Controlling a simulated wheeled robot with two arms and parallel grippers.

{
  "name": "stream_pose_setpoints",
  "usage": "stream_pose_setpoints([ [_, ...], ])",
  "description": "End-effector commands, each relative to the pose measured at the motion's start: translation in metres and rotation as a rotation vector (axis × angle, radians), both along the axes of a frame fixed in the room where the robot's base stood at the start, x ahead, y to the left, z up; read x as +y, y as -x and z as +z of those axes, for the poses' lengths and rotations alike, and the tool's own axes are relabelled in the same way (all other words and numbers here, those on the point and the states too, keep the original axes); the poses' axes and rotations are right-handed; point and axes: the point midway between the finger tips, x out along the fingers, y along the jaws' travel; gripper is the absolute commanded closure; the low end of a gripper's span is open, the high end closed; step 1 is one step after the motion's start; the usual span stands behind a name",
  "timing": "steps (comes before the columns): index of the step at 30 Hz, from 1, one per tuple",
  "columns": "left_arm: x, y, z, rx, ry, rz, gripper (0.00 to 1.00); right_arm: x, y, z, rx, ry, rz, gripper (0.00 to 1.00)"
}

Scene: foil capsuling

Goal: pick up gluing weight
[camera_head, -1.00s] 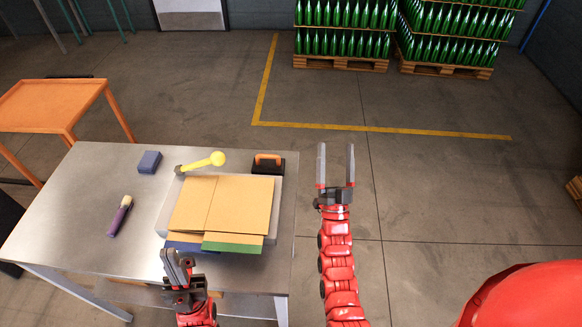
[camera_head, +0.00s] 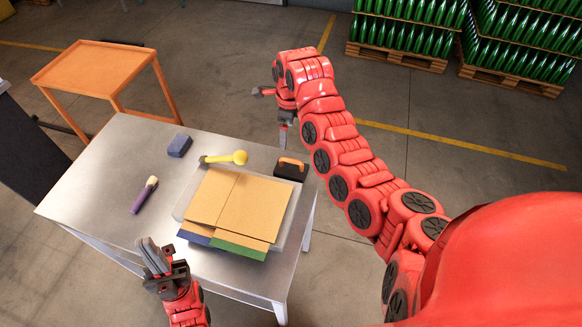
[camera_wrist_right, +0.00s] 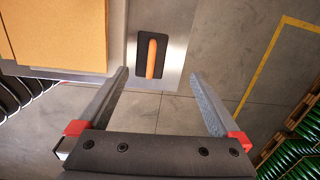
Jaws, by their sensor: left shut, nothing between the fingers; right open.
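The gluing weight, a black block with an orange handle (camera_head: 292,167), sits on the far right corner of the metal table (camera_head: 120,160). In the right wrist view the weight (camera_wrist_right: 142,75) lies ahead, between the lines of my open fingers, with its handle running lengthwise. My right gripper (camera_head: 283,140) points down near that corner, apart from the weight and partly hidden by its own wrist; it also shows empty in the right wrist view (camera_wrist_right: 158,76). My left gripper (camera_head: 153,256) is shut and empty over the table's near edge.
Brown cardboard sheets (camera_head: 240,205) lie left of the weight. An orange table (camera_head: 95,65) stands behind left; pallets of green bottles stand far right.

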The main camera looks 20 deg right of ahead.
Motion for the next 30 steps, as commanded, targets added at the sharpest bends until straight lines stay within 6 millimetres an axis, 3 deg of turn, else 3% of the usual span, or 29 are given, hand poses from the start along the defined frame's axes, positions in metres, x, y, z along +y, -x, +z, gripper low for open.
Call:
stream_pose_setpoints([
  [5, 0.0, 0.0, 0.001, 0.0, 0.0, 0.0, 1.0, -0.007, 0.02, 0.005, 0.087, 0.027, -0.056, 0.0],
  [13, 0.0, 0.0, -0.009, 0.0, 0.0, 0.0, 1.0, -0.005, 0.021, -0.041, 0.089, 0.029, -0.056, 0.0],
  [21, 0.0, 0.0, -0.041, 0.0, 0.0, 0.0, 1.0, -0.007, 0.02, -0.091, 0.085, 0.03, -0.054, 0.0],
  [25, 0.0, 0.0, -0.051, 0.0, 0.0, 0.0, 1.0, -0.007, 0.02, -0.107, 0.085, 0.03, -0.055, 0.0],
  [30, 0.0, 0.0, -0.051, 0.0, 0.0, 0.0, 1.0, -0.008, 0.019, -0.112, 0.085, 0.029, -0.056, 0.0],
])
